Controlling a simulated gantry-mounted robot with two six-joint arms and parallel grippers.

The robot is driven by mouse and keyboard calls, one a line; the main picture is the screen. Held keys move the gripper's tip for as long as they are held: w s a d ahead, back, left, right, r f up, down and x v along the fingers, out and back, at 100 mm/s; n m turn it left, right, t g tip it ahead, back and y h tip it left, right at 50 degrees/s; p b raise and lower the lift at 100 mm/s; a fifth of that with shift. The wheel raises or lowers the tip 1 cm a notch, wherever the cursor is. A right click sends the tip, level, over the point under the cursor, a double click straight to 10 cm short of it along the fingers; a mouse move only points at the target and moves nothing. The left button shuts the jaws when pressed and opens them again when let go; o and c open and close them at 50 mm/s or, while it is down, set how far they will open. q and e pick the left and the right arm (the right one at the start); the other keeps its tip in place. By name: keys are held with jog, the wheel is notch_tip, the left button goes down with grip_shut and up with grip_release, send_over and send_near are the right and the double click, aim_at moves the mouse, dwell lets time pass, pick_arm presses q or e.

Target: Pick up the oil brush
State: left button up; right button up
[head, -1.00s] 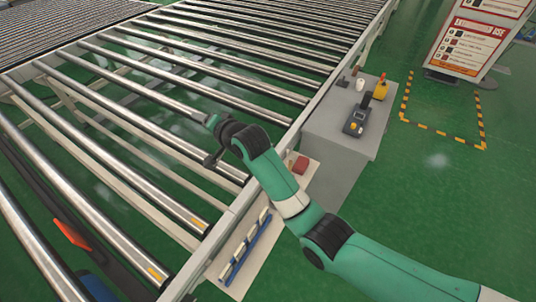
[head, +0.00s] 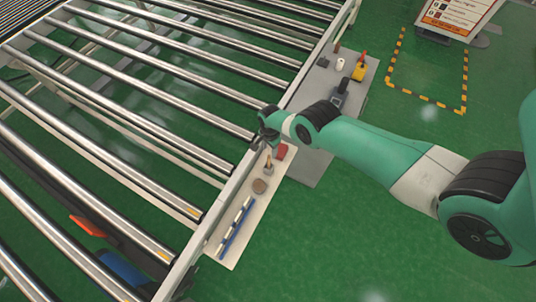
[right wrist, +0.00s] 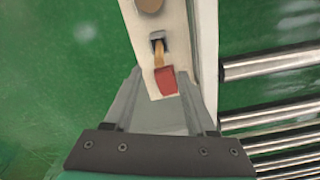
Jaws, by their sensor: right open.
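What looks like the oil brush (head: 268,165), with a thin wooden handle and a small grey end, is on the narrow pale ledge (head: 228,257) beside the roller conveyor. In the right wrist view the brush (right wrist: 158,52) shows its handle pointing toward a red block (right wrist: 166,80), which sits close by. My right gripper (head: 268,138) is open and empty, above the ledge near the red block. In the right wrist view its two fingers (right wrist: 160,74) are spread on either side of the ledge, with the red block between them. My left gripper is not in view.
The conveyor's metal rollers (head: 120,125) fill the left. A brown round item (head: 259,186) and a blue rack (head: 236,232) with several white pieces share the ledge. A grey table (head: 315,165) holds a dark device (head: 339,94) and a yellow item (head: 358,72).

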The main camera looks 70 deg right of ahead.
aim_at(269, 156)
notch_tip(269, 156, down, 6)
jog(key=b, duration=0.5)
jog(key=shift+f+b, duration=0.15)
jog(key=shift+b, duration=0.15)
jog(key=f+b, duration=0.5)
jog(key=shift+a+f, duration=0.1)
jog(key=shift+a, duration=0.1)
grip_shut()
